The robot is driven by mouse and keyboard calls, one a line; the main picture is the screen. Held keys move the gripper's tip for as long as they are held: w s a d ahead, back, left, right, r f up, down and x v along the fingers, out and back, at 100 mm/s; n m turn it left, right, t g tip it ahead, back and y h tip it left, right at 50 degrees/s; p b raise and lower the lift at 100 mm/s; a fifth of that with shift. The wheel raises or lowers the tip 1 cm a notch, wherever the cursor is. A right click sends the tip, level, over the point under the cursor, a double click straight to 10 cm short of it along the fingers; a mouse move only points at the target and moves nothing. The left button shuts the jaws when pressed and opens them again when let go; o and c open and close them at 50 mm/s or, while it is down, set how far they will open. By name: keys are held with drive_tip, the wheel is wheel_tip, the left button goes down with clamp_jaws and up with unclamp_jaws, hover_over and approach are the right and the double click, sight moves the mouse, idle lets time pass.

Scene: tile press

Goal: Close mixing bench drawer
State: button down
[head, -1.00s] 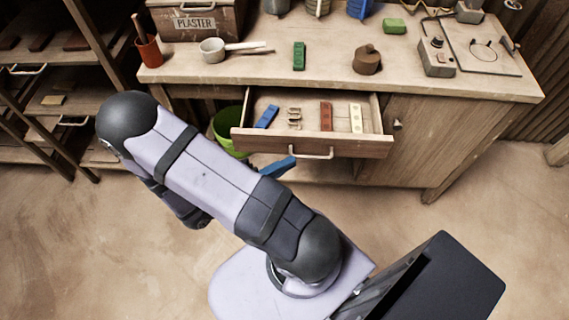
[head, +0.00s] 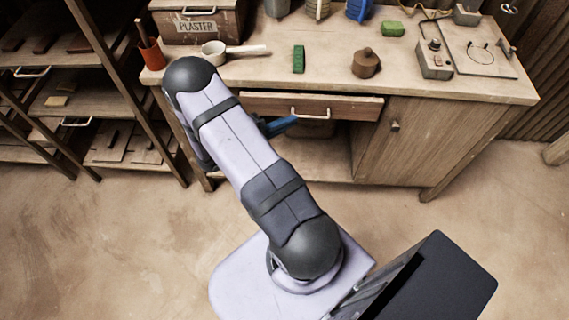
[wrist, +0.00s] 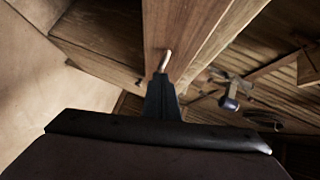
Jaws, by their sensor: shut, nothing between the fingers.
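The mixing bench drawer (head: 350,107) is in, or very nearly in, under the bench top in the head view. Its inside no longer shows, and I cannot tell if a slight gap is left. Its pale handle (head: 311,116) is on the front. In the wrist view, my gripper (wrist: 162,82) is shut with nothing in it. Its tips point at the wooden drawer front (wrist: 185,30), close to the handle (wrist: 166,60). I cannot tell whether they touch it. In the head view my arm hides most of the gripper.
A bench cupboard (head: 430,140) is right of the drawer. Shelves (head: 60,100) stand left. The front floor is clear.

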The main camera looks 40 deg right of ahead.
drive_tip(key=w+d, duration=0.4)
drive_tip(key=shift+f, duration=0.1)
drive_tip(key=shift+w+d, duration=0.15)
drive_tip(key=shift+w, duration=0.1)
drive_tip(key=shift+w+d+r, duration=0.1)
drive_tip(key=shift+r, duration=0.1)
approach(289, 105)
drive_tip(key=s+a, duration=0.1)
drive_tip(key=s+a+r, duration=0.1)
drive_tip(key=s+a, duration=0.1)
drive_tip(key=shift+a+p, duration=0.25)
drive_tip(key=shift+p, duration=0.1)
idle(0.4)
